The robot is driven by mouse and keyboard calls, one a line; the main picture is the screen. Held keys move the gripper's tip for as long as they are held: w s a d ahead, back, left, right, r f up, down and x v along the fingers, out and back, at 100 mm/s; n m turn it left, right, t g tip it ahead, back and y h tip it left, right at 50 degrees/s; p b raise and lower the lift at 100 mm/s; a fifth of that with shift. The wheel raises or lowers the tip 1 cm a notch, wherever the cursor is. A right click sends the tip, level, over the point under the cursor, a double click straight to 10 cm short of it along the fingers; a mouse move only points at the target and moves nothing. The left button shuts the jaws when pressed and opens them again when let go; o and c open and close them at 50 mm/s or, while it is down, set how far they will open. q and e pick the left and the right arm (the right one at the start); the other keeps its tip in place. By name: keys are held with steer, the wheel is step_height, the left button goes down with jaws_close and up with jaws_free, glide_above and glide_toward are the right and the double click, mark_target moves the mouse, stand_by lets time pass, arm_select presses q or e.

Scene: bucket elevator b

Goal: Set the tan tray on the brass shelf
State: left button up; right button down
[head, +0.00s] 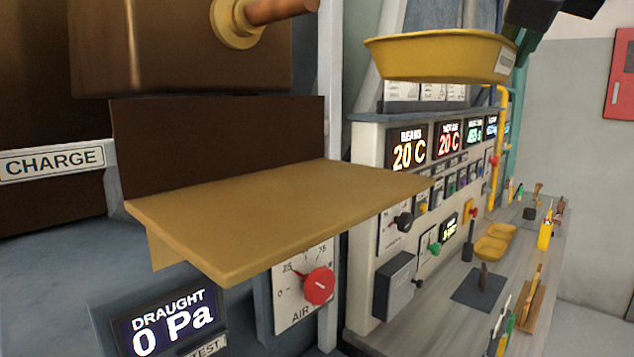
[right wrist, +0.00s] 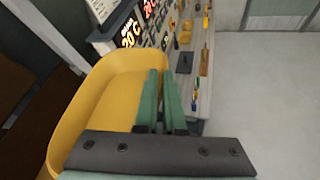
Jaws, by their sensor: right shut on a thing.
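The tan tray (head: 430,60), a shallow yellow-tan pan with a label on its right end, hangs in the air at the upper right in the head view. My right gripper (head: 522,48) is shut on the tray's right end. In the right wrist view, its green fingers (right wrist: 160,100) pinch the rim of the tray (right wrist: 120,75). The brass shelf (head: 270,205) is a flat, bare plate left of centre in the head view. The tray is above and to the right of the shelf, apart from it. My left gripper is not in view.
A dark back plate (head: 215,140) rises behind the shelf, below a brown metal box (head: 180,50). A red knob (head: 319,285) sits under the shelf. A control panel (head: 440,190) and a bench (head: 500,270) with tools and small yellow dishes (head: 493,245) stand to the right.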

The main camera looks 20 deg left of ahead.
steer(key=a+f, duration=0.1)
steer(key=a, duration=0.1)
steer(key=a+f, duration=0.1)
steer(key=a, duration=0.2)
steer(key=s+a+f, duration=0.1)
steer(key=a, duration=0.2)
steer(key=shift+s+f, duration=0.1)
steer(key=shift+f, duration=0.05)
glide_above(372, 199)
steer(key=f, duration=0.5)
steer(key=shift+d+f, duration=0.2)
steer(key=shift+f, duration=0.2)
steer(key=shift+a+f, duration=0.2)
steer(key=shift+f, duration=0.1)
step_height(372, 199, down, 3)
steer(key=shift+a+b, duration=0.1)
steer(key=shift+b, duration=0.65)
steer(key=shift+f, duration=0.2)
steer(key=shift+r, duration=0.15)
